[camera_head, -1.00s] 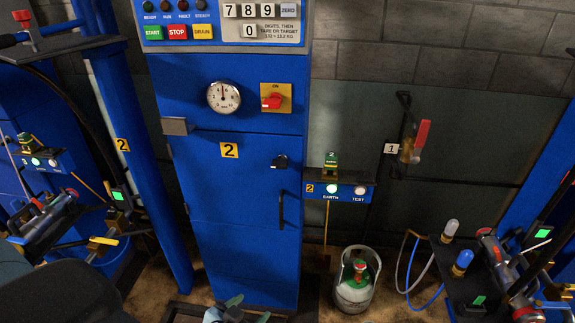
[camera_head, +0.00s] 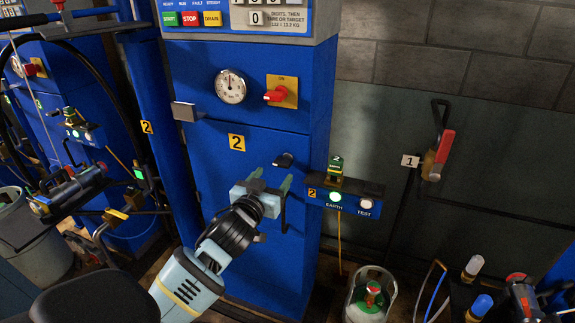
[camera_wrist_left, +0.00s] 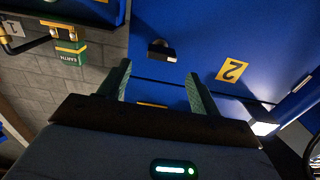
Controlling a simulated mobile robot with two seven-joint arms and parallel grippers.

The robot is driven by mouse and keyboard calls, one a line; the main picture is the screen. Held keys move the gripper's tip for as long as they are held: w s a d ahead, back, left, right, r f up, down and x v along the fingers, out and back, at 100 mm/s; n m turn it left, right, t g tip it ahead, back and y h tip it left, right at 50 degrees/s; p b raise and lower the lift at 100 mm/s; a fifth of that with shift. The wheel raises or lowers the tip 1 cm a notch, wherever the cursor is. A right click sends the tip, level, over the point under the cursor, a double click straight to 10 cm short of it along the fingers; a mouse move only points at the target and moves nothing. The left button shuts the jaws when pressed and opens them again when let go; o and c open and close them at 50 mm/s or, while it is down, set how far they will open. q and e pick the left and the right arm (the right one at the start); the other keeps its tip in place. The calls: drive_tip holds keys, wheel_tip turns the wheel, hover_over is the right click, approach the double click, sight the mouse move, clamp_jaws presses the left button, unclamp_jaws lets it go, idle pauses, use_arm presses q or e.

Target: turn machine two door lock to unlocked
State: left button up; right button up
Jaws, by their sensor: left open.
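Machine two is a blue cabinet (camera_head: 200,90) with a yellow "2" plate (camera_head: 237,142) on its door. The door lock (camera_head: 284,160) is a small black knob on the door, right of the plate. It also shows in the left wrist view (camera_wrist_left: 161,50), beyond the fingertips and roughly between them. My left gripper (camera_head: 271,178) is open and empty, with its green fingers pointing up toward the lock from below. In the left wrist view (camera_wrist_left: 158,76) the fingers stand apart, and a gap shows before the lock. My right gripper is not in view.
A red rotary switch (camera_head: 276,95) and a gauge (camera_head: 230,86) sit above the door. A dark door handle (camera_head: 284,215) is partly behind my gripper. An earth/test box (camera_head: 345,198) juts out at the right. A gas cylinder (camera_head: 370,300) stands on the floor.

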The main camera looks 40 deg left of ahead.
sight(281, 165)
use_arm(q)
drive_tip(key=shift+x, duration=3.9)
drive_tip(key=c, duration=1)
